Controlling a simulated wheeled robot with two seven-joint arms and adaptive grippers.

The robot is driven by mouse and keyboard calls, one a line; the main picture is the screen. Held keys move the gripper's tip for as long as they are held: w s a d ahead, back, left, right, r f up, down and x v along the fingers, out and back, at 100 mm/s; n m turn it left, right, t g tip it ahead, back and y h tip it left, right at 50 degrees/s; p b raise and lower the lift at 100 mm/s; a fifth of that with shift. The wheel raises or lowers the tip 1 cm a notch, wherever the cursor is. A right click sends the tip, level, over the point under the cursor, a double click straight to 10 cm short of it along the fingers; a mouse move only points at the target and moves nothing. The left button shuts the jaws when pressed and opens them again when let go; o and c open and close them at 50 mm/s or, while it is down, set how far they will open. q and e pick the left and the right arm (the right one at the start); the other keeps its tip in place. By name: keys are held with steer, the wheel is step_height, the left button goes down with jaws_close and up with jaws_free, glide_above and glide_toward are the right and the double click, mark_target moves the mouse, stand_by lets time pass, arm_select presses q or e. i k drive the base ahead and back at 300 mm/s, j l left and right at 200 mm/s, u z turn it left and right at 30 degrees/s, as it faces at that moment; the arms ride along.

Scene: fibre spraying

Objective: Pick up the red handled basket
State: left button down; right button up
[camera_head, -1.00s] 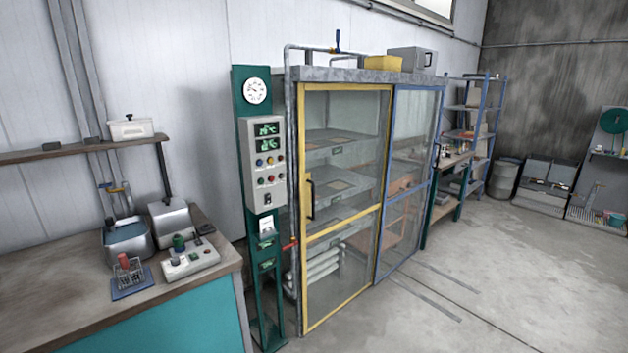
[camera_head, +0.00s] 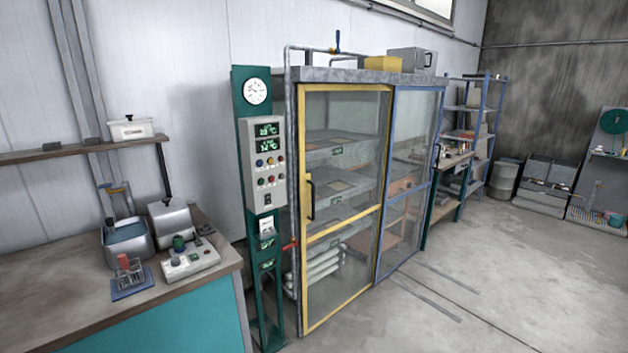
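A small wire basket with a red handle (camera_head: 123,262) stands upright on the wooden workbench (camera_head: 60,305) at the lower left. It sits on a small blue pad (camera_head: 140,289). The handle points up. Neither of my grippers shows in the head view.
Behind the basket is an open metal bath (camera_head: 127,246); to its right is a white device with a green knob (camera_head: 189,262). A shelf (camera_head: 50,153) hangs above the bench. A glazed cabinet with a yellow-framed door (camera_head: 340,280) stands to the right. The floor farther right is clear.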

mark_target(122, 258)
steer(key=u, duration=1.3)
